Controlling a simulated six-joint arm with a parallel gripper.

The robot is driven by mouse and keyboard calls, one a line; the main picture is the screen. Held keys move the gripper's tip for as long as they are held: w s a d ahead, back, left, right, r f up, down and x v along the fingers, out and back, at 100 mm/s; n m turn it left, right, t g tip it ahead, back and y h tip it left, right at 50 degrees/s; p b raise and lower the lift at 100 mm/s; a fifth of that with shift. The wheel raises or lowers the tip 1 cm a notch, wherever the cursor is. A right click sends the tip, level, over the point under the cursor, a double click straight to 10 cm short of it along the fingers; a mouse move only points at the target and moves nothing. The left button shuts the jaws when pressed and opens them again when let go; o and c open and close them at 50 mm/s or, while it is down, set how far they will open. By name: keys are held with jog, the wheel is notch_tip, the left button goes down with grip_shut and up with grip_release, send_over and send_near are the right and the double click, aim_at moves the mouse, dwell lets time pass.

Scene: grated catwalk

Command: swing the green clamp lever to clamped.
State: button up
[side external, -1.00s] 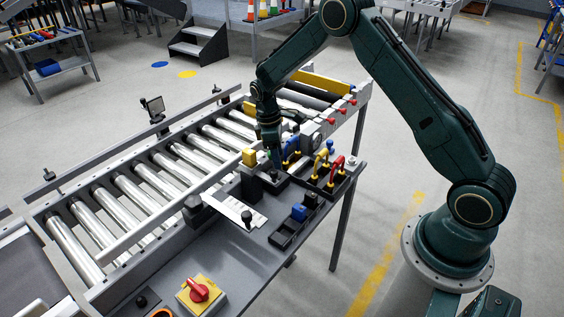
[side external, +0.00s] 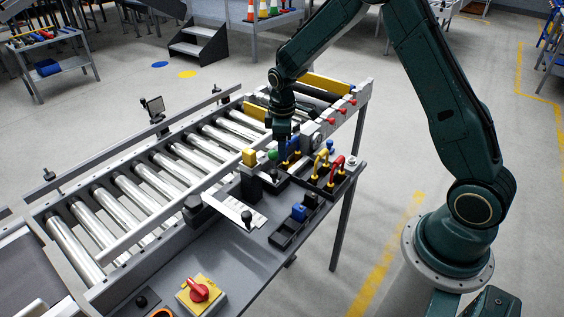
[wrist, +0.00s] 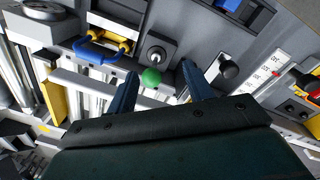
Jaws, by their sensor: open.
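The green clamp lever shows as a round green knob (side external: 272,154) on the bench beside the conveyor. In the wrist view the green knob (wrist: 151,75) is in front of a grey block with a round metal fitting (wrist: 158,52). My gripper (side external: 283,141) is just above and to the right of the knob in the side view. In the wrist view my gripper (wrist: 157,74) is open, its two blue fingers apart with the knob between them in the picture. I cannot tell whether it touches the knob. The lever's arm is mostly hidden.
A black tray (side external: 290,228) with a blue block and a red rotary switch (side external: 199,289) are nearer the camera. The conveyor (side external: 170,165) runs behind.

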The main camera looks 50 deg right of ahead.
notch_tip(320, 180, up, 10)
jog(key=f, duration=0.1)
jog(key=s+a+r+m+t, duration=0.2)
jog(key=s+a+r+m, duration=0.1)
jog(key=s+r, duration=0.8)
jog(key=shift+s+a+r, duration=0.15)
jog(key=shift+a+r, duration=0.35)
jog(key=shift+a, duration=0.35)
jog(key=c, duration=0.7)
jog(key=shift+d+f, duration=0.1)
jog(key=shift+d, duration=0.05)
jog(key=c, duration=0.3)
jog(key=shift+w+d+f+n, duration=0.15)
jog(key=shift+w+n, duration=0.1)
jog(key=shift+n, duration=0.15)
grip_shut()
jog(key=w+d+f+n+y, duration=0.1)
jog(key=w+d+f+n, duration=0.2)
jog(key=d+f+n, duration=0.2)
jog(key=w+d+f+n+y, duration=0.1)
jog(key=w+d+f+n, duration=0.2)
jog(key=d+f+n, duration=0.2)
notch_tip(320, 180, down, 3)
jog(key=n, duration=0.7)
jog(key=shift+d+n+y, duration=0.3)
jog(key=shift+d+y, duration=0.1)
